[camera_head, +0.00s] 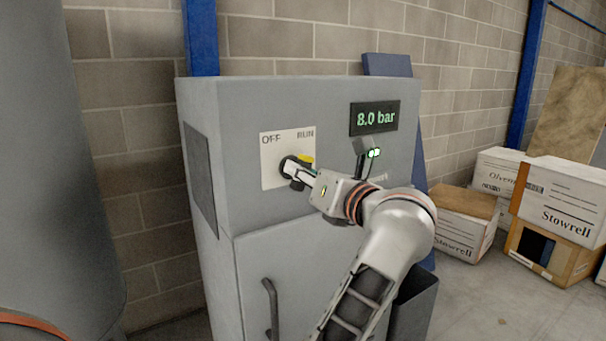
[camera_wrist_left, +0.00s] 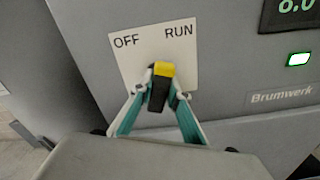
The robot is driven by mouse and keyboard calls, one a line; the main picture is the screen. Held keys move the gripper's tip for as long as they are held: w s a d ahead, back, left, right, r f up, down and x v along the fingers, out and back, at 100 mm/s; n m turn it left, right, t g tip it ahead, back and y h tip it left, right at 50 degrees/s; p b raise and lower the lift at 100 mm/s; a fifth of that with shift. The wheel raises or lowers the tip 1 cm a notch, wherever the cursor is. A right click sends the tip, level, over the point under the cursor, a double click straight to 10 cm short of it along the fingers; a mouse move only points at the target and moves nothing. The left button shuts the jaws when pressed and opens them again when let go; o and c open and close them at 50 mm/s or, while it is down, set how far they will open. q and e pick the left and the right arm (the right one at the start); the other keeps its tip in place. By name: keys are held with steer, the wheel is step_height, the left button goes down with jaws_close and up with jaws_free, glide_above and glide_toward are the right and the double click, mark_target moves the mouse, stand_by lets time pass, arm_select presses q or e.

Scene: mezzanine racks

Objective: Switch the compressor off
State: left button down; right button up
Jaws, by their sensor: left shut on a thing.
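The compressor (camera_head: 330,98) is a grey cabinet with a display reading 8.0 bar (camera_head: 375,117). A pale plate (camera_head: 273,172) on its front is marked OFF at left and RUN at right. The black rotary switch (camera_wrist_left: 158,94) with a yellow end (camera_wrist_left: 164,69) sits on this plate. Its yellow end points up, on the RUN side in the head view. My left gripper (camera_head: 296,171) is shut on the switch, one finger on each side in the left wrist view. The fingers partly hide the switch in the head view. My right gripper is not in view.
A door handle (camera_head: 271,308) sticks out below the switch. A large grey rounded body (camera_head: 45,170) stands at left. Cardboard boxes (camera_head: 563,205) are stacked at right on the floor. A dark bin (camera_head: 415,305) stands beside the cabinet, partly behind my arm.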

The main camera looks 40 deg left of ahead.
arm_select(q)
steer(key=shift+f+n, duration=0.1)
steer(key=shift+n, duration=0.8)
steer(key=n+b, duration=0.1)
steer(key=n, duration=0.2)
steer(key=shift+n+b, duration=0.4)
steer(key=n+b, duration=0.1)
steer(key=n, duration=0.3)
steer(key=shift+s, duration=0.1)
steer(key=shift+n+b, duration=0.6)
steer(key=shift+n, duration=0.5)
steer(key=shift+s+a+n, duration=0.1)
steer(key=shift+n, duration=0.2)
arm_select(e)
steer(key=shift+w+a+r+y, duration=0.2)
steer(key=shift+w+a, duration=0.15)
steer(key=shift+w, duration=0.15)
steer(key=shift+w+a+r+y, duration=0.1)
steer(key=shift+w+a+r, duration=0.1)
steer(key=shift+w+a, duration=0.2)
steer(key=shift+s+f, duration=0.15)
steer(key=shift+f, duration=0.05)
arm_select(q)
steer(key=c, duration=1.9)
jaws_free()
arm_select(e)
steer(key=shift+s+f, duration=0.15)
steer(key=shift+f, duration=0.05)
